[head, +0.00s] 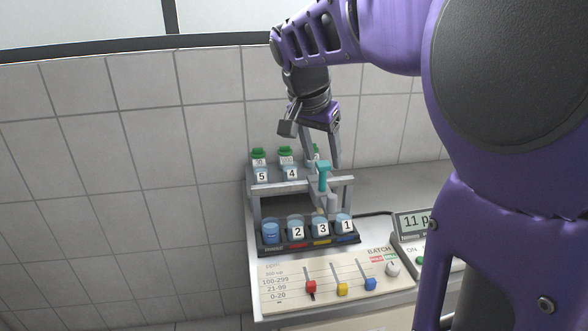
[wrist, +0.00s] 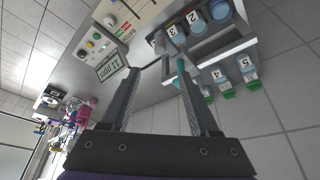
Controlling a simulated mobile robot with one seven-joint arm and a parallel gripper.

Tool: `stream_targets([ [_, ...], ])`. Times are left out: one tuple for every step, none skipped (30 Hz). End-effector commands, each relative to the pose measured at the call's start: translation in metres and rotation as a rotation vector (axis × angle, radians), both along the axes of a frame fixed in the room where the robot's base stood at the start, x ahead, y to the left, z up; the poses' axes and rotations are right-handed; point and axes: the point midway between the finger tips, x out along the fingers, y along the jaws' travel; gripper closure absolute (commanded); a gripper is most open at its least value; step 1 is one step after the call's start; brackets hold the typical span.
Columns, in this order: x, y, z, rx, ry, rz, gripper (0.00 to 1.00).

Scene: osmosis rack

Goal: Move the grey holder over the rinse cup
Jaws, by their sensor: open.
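The grey holder (head: 333,202) is a small grey piece with a teal T-shaped handle (head: 323,177). It is at the rack's front rail, toward the right, above the row of cups. The rinse cup (head: 271,232) is blue and stands at the left end of the lower row; it also shows in the wrist view (wrist: 219,10). My gripper (head: 322,163) is open and points down at the handle. In the wrist view the teal handle (wrist: 180,74) shows beside the right fingertip, and my gripper (wrist: 158,67) has nothing clamped. I cannot tell whether a finger touches the handle.
The lower tray also holds cups 2 (head: 297,230), 3 (head: 322,229) and 1 (head: 346,224). Green-capped bottles 5 (head: 261,171) and 4 (head: 290,169) stand on the upper shelf near my fingers. A slider panel (head: 335,287) lies in front, and a meter (head: 417,222) stands right.

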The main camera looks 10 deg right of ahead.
Motion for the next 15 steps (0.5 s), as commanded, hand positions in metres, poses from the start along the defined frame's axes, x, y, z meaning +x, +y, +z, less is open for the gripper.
stream_targets([
  [0.002, -0.002, -0.009, -0.001, 0.004, 0.0, 0.39],
  [0.003, -0.004, -0.014, -0.002, 0.005, 0.0, 0.39],
  [0.005, -0.006, -0.021, -0.002, 0.005, 0.0, 0.39],
  [0.007, -0.008, -0.027, -0.002, 0.005, 0.0, 0.39],
  [0.009, -0.009, -0.033, -0.001, 0.004, 0.001, 0.39],
  [0.011, -0.012, -0.041, -0.002, 0.005, 0.001, 0.39],
  [0.013, -0.014, -0.048, -0.003, 0.006, 0.001, 0.39],
  [0.015, -0.016, -0.053, -0.002, 0.004, 0.0, 0.39],
  [0.017, -0.019, -0.061, -0.002, 0.004, 0.0, 0.39],
  [0.019, -0.021, -0.068, -0.003, 0.004, 0.001, 0.39],
  [0.02, -0.022, -0.074, -0.003, 0.005, 0.001, 0.39],
  [0.023, -0.024, -0.082, -0.003, 0.003, 0.002, 0.39],
  [0.025, -0.026, -0.088, -0.004, 0.004, 0.002, 0.39],
  [0.027, -0.028, -0.094, -0.003, 0.003, 0.003, 0.39],
  [0.029, -0.03, -0.102, -0.003, 0.003, 0.003, 0.39],
])
